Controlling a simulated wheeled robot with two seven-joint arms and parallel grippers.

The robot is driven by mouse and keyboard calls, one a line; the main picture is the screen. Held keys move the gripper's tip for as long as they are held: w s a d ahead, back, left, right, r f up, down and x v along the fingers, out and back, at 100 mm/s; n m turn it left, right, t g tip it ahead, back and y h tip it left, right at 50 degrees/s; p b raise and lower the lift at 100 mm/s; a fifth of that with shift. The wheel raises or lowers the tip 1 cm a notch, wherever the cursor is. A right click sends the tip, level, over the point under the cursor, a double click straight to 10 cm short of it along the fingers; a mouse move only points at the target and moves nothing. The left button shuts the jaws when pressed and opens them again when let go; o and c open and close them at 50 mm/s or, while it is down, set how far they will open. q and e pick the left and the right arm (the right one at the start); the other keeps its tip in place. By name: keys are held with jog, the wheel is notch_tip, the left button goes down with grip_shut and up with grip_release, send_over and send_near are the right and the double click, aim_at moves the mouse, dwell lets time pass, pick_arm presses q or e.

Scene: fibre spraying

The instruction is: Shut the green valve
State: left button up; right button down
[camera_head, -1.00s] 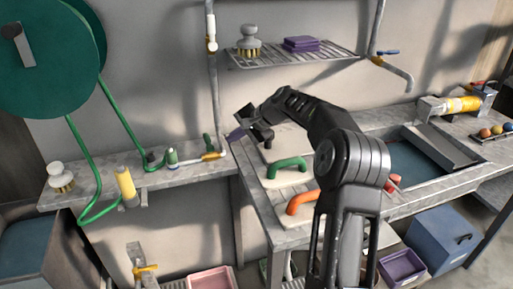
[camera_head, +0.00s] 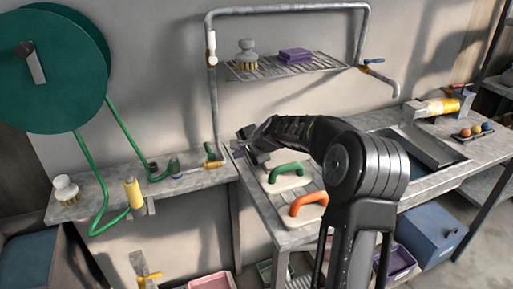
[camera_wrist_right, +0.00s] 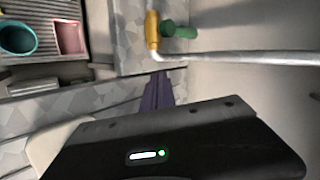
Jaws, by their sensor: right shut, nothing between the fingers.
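The green valve (camera_head: 210,151) is at the lower end of the wall pipe, just above the left bench. Its green handle stands up beside the pipe above a brass body (camera_head: 214,164). In the right wrist view the green handle (camera_wrist_right: 181,31) sticks out from the brass body (camera_wrist_right: 152,30), roughly along the grey pipe. My right gripper (camera_head: 238,151) is a little right of the valve, over the sink bench's left corner. Its purple fingers (camera_wrist_right: 158,92) are shut and empty, apart from the valve. My left gripper is out of view.
A green handle (camera_head: 285,169) and an orange handle (camera_head: 308,201) on pale plates lie on the sink bench. A wire shelf (camera_head: 290,67) hangs above. A green hose reel (camera_head: 50,70) and hose are at the left. Small items sit on the left bench.

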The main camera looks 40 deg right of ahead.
jog(key=s+f+v, duration=0.1)
jog(key=v, duration=1)
jog(key=shift+a+r+b, duration=0.15)
jog(key=shift+a+b, duration=0.1)
jog(key=shift+b, duration=0.1)
